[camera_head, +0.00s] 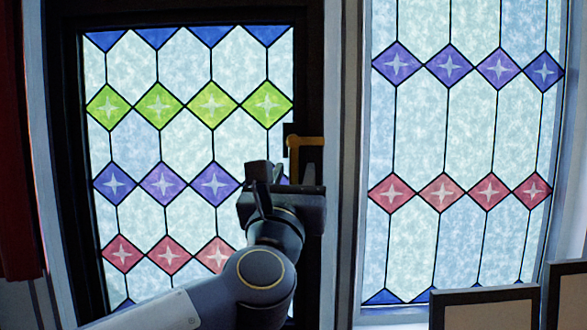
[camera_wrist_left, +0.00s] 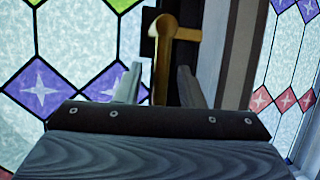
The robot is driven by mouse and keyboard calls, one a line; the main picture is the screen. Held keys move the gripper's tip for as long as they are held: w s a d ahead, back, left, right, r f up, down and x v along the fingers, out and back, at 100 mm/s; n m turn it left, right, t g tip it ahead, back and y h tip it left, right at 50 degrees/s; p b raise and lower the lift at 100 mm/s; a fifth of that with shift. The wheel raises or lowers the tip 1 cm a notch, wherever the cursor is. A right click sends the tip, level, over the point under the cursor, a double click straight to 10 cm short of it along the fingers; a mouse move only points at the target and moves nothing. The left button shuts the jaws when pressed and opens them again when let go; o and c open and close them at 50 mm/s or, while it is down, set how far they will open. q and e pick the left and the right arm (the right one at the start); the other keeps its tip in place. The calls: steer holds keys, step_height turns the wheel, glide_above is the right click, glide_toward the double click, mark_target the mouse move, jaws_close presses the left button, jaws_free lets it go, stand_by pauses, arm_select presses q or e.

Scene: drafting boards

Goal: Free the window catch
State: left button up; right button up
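The window catch (camera_head: 307,141) is a brass, bent handle on a dark plate at the right side of the left window's dark frame. In the left wrist view the catch (camera_wrist_left: 164,38) has a short arm across the top and a bar hanging down. My left gripper (camera_head: 283,174) is just below the catch in the head view. In the wrist view its two fingers (camera_wrist_left: 158,80) are apart, with the hanging bar showing between them. I see no finger pressed on the bar. The bar's lower end is hidden behind the gripper body. My right gripper is not in view.
The left window (camera_head: 185,140) has leaded glass with green, purple and red diamonds and sits in its dark frame. A similar window (camera_head: 440,125) is at the right, past a grey post (camera_head: 343,180). Dark-framed boards (camera_head: 485,308) stand at the lower right. A red curtain (camera_head: 15,150) hangs at the left.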

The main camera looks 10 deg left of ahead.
arm_select(q)
steer(key=shift+w, duration=0.1)
jaws_close()
